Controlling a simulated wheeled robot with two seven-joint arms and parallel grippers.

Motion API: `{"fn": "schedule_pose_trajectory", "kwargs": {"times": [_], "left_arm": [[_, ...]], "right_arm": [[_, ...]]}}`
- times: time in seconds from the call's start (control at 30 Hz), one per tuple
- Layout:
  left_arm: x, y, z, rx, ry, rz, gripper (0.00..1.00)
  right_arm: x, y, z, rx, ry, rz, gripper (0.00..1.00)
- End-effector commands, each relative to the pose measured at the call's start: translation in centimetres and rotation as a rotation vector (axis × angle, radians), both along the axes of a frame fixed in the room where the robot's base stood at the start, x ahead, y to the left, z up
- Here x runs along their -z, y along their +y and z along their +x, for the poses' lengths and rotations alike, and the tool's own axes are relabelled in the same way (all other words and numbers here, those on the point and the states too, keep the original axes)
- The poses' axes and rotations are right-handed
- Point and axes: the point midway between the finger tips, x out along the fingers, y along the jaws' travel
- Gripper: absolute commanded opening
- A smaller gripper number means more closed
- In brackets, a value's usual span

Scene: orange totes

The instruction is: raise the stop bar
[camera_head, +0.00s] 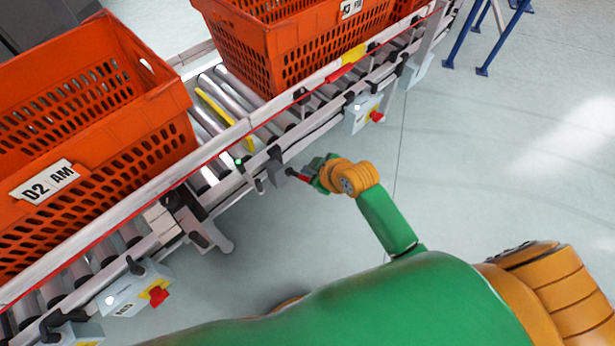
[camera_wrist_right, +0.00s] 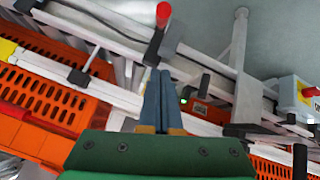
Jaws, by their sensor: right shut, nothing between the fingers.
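A yellow bar (camera_head: 214,106), which looks like the stop bar, lies low between the rollers in the gap between two orange totes. A lever with a red grip (camera_head: 299,177) sticks out from a grey box (camera_head: 276,168) on the conveyor's near side. In the right wrist view the red grip (camera_wrist_right: 163,14) stands beyond my fingertips on a dark shaft. My right gripper (camera_head: 313,175) is beside the grip's outer end. Its blue fingers (camera_wrist_right: 157,90) are together and empty; contact with the grip cannot be told. My left gripper is out of view.
The orange tote marked D2 AM (camera_head: 95,150) stands left of the gap, and another orange tote (camera_head: 290,45) stands beyond it. Control boxes with red knobs (camera_head: 376,117) (camera_head: 158,295) jut from the near rail.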

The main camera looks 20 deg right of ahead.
Motion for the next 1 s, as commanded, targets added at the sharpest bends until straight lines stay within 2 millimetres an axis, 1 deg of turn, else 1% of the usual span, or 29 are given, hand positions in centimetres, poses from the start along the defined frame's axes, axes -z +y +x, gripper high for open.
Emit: {"fn": "schedule_pose_trajectory", "kwargs": {"times": [0.03, 0.17, 0.3, 0.47, 0.63, 1.0], "left_arm": [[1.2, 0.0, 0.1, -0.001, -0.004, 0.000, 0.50], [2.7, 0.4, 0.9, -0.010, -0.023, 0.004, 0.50], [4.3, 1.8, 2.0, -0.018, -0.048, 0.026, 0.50], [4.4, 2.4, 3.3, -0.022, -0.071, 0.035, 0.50], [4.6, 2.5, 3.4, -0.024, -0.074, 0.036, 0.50], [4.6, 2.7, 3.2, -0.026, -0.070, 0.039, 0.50]], "right_arm": [[1.5, 0.3, 0.7, 0.001, 0.001, 0.002, 0.00], [3.7, 0.9, 2.5, 0.000, 0.001, 0.003, 0.00], [5.9, 1.6, 4.4, 0.000, 0.001, 0.001, 0.00], [7.5, 0.1, 3.3, 0.001, 0.003, -0.001, 0.00], [8.2, -0.5, 2.9, 0.000, 0.001, -0.001, 0.00], [8.3, -0.6, 2.8, 0.000, -0.001, 0.001, 0.00]]}}
